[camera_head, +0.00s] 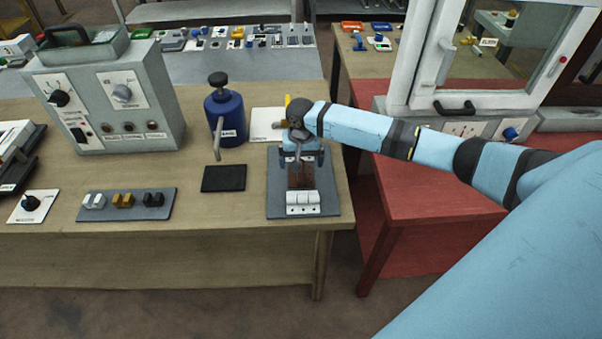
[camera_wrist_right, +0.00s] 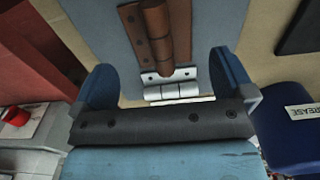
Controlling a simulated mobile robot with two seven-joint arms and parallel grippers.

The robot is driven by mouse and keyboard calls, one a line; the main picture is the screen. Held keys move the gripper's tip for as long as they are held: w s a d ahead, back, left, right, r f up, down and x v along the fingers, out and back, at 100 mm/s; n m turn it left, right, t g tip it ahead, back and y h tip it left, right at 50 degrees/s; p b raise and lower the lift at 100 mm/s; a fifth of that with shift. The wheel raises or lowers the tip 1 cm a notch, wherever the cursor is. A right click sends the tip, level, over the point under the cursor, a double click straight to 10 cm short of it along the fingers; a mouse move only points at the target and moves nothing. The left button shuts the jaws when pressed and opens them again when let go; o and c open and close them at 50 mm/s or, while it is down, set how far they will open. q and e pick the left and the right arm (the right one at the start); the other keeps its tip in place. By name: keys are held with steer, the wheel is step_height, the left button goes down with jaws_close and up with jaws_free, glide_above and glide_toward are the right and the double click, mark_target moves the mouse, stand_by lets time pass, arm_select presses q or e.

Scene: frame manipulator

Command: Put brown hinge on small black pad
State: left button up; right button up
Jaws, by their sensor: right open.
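The brown hinge (camera_head: 300,176) lies on a grey mat (camera_head: 329,205) at the right of the wooden table. It also shows in the right wrist view (camera_wrist_right: 155,40), with screw holes along its leaf. My right gripper (camera_head: 301,160) is above the far end of the brown hinge, open, with its blue fingers apart and nothing between them held. It partly covers the hinge in the head view. The small black pad (camera_head: 224,178) lies flat and empty to the left of the grey mat; its edge shows in the right wrist view (camera_wrist_right: 299,28). My left gripper is out of view.
A white hinge (camera_head: 303,203) lies on the mat's near side; a silver one (camera_wrist_right: 171,84) lies at the brown hinge's far end. A blue grease jar (camera_head: 226,119) stands behind the pad. A small-hinge tray (camera_head: 126,204) and control box (camera_head: 106,97) are left.

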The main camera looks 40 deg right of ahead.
step_height(320, 180, down, 5)
steer(key=shift+r, duration=0.1)
steer(key=c, duration=0.9)
steer(key=shift+r, duration=0.1)
step_height(320, 180, up, 19)
steer(key=s+a+r+n+p, duration=0.1)
steer(key=s+a+n, duration=0.1)
steer(key=s+a, duration=0.1)
steer(key=s+a+r+n+p, duration=0.1)
steer(key=s+a+n, duration=0.1)
steer(key=s+a, duration=0.2)
steer(key=s+a+n+p, duration=0.1)
steer(key=s+a+n, duration=0.1)
steer(key=s+a, duration=0.2)
steer(key=shift+a+r, duration=0.4)
steer(key=shift+a, duration=0.35)
